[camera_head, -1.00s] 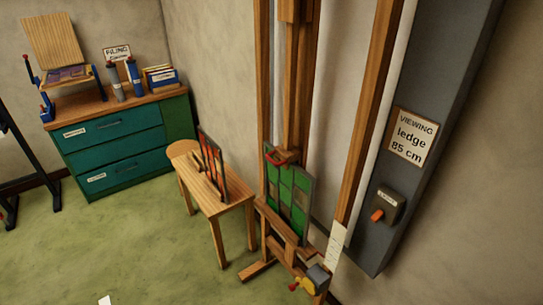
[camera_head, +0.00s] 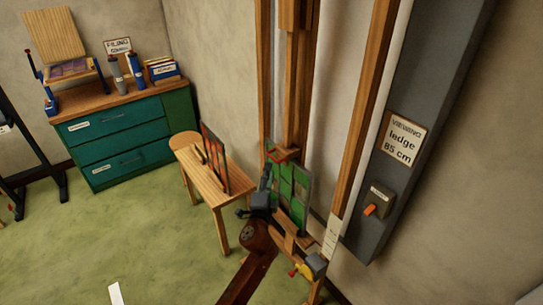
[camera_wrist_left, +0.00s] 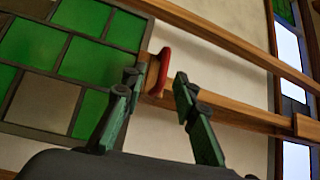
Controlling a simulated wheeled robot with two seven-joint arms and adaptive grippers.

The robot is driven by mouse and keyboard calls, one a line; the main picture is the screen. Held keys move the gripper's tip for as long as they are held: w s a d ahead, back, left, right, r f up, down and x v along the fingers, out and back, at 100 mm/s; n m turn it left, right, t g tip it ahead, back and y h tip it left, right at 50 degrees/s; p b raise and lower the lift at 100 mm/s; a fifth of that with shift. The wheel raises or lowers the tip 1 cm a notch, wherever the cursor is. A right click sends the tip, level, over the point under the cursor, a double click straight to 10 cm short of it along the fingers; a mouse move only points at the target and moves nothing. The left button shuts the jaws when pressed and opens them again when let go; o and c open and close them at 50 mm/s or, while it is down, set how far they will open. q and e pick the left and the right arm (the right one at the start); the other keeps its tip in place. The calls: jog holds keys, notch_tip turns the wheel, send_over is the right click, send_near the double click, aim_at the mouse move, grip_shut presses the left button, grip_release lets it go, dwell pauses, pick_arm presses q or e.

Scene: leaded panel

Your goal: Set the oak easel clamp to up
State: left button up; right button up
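The oak easel (camera_head: 291,100) stands against the wall, holding an upright green leaded panel (camera_head: 301,188). Its red clamp (camera_head: 283,155) sits at the panel's top edge; the red clamp piece (camera_wrist_left: 163,72) also shows in the left wrist view, mounted on the wooden mast beside the panel's dark edge. My left gripper (camera_head: 267,174) is in front of the panel, just below the clamp. In the left wrist view my left gripper (camera_wrist_left: 158,80) is open, its fingertips on either side of the red piece in the picture, with no clear contact. My right gripper is out of view.
A small wooden bench (camera_head: 208,185) with a red panel (camera_head: 214,158) stands left of the easel. A yellow and red crank (camera_head: 304,270) is at the easel's foot. A grey column with an orange switch (camera_head: 370,209) stands right. Green floor (camera_head: 150,235) is open at left.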

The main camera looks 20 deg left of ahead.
aim_at(272, 157)
pick_arm(q)
jog(key=w, duration=0.2)
jog(key=w+r, duration=0.1)
jog(key=w, duration=0.2)
jog(key=w+a, duration=0.1)
jog(key=w, duration=0.1)
jog(key=shift+w+r, duration=0.3)
jog(key=shift+c, duration=0.5)
grip_shut()
jog(key=shift+r, duration=0.1)
